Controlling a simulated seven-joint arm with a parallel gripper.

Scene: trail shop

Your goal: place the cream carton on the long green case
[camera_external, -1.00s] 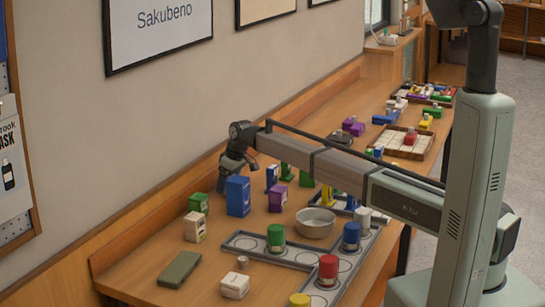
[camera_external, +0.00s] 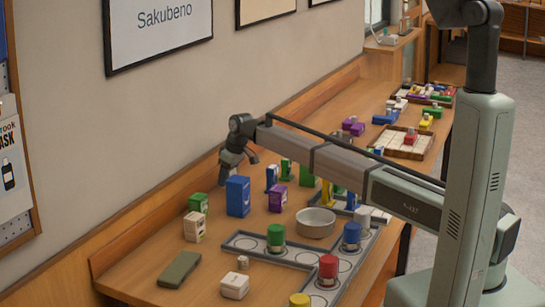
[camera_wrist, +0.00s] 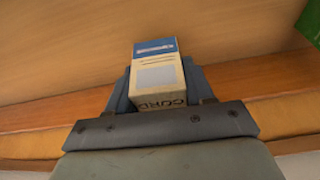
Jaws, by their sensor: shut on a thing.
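In the wrist view, my gripper (camera_wrist: 158,88) is shut on a cream carton (camera_wrist: 158,76) with a blue end and dark lettering that reads "CURD". A finger lies along each side of it. In the external view my gripper (camera_external: 226,178) is above the back of the table near the wall, behind a blue carton; I cannot make out the held carton there. The long green case (camera_external: 179,269), flat and dark green, lies at the table's near left with its top bare.
A blue carton (camera_external: 238,196), a green carton (camera_external: 199,203) and another cream carton (camera_external: 194,227) stand between my gripper and the case. A small white box (camera_external: 235,285) is right of the case. A metal bowl (camera_external: 316,222) and a grey tray (camera_external: 240,242) stand further right.

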